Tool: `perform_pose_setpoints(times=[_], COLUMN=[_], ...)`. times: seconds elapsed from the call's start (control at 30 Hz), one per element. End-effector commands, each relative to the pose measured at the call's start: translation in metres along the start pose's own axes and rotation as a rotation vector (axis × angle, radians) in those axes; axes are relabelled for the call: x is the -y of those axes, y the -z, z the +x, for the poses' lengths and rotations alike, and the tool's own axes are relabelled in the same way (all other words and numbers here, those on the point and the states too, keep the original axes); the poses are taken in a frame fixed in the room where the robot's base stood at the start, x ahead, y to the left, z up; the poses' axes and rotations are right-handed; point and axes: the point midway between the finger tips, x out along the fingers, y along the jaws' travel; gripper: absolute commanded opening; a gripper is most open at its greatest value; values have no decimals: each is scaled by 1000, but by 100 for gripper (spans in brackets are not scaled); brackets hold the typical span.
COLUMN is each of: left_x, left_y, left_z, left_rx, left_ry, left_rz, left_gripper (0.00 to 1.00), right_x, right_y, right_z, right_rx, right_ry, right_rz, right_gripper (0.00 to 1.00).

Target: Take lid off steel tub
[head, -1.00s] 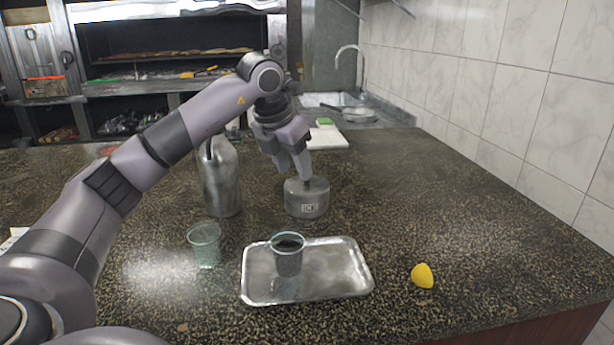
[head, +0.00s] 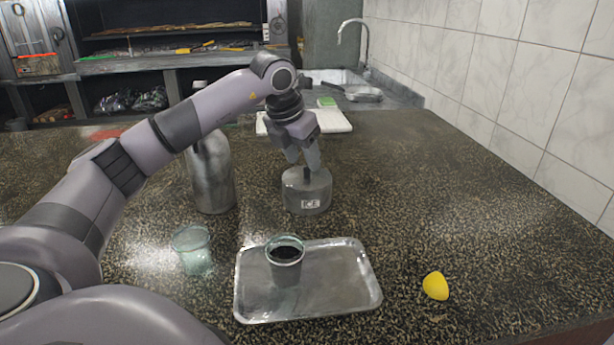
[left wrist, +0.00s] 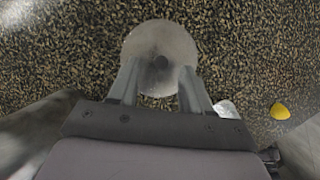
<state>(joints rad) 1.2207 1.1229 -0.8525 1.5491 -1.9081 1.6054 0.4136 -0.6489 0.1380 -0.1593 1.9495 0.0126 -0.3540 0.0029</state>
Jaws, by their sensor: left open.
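The steel tub (head: 306,201) is a short grey cylinder marked "ICE" on the counter, behind the tray. Its lid (head: 316,180) is on, with a dark knob (head: 306,174) in the middle. In the left wrist view the round lid (left wrist: 160,38) is seen from above, with the knob (left wrist: 160,62) between the fingers. My left gripper (head: 303,165) points down right over the lid, its fingers open on either side of the knob. In the left wrist view the fingers (left wrist: 157,90) are apart and I cannot tell if they touch the knob. My right gripper is not in view.
A metal tray (head: 340,285) holds a cup of dark liquid (head: 286,268). An empty clear cup (head: 193,250) stands to its left, a yellow lemon piece (head: 435,286) to its right. A steel bottle (head: 212,175) stands left of the tub. A white board (head: 330,121) lies behind.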

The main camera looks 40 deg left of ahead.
Motion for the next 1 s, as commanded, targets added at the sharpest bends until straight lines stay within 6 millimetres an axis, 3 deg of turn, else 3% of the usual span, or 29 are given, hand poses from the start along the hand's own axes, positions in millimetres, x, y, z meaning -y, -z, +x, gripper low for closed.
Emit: perform_pose_setpoints(times=[0.2,0.43,0.47,0.6,1.0], left_x=[2,1,1,1,1], left_y=[0,0,0,0,-1], left_z=[26,28,28,27,24], left_rx=[-1,0,0,0,2], left_ry=[0,0,0,0,0], left_rz=[0,1,1,1,0], left_gripper=[49,49,46,0,0], right_x=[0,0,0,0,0], right_y=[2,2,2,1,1], right_z=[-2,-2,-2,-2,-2], right_rx=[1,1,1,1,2], right_ry=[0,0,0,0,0], right_rz=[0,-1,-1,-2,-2], right_gripper=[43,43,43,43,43])
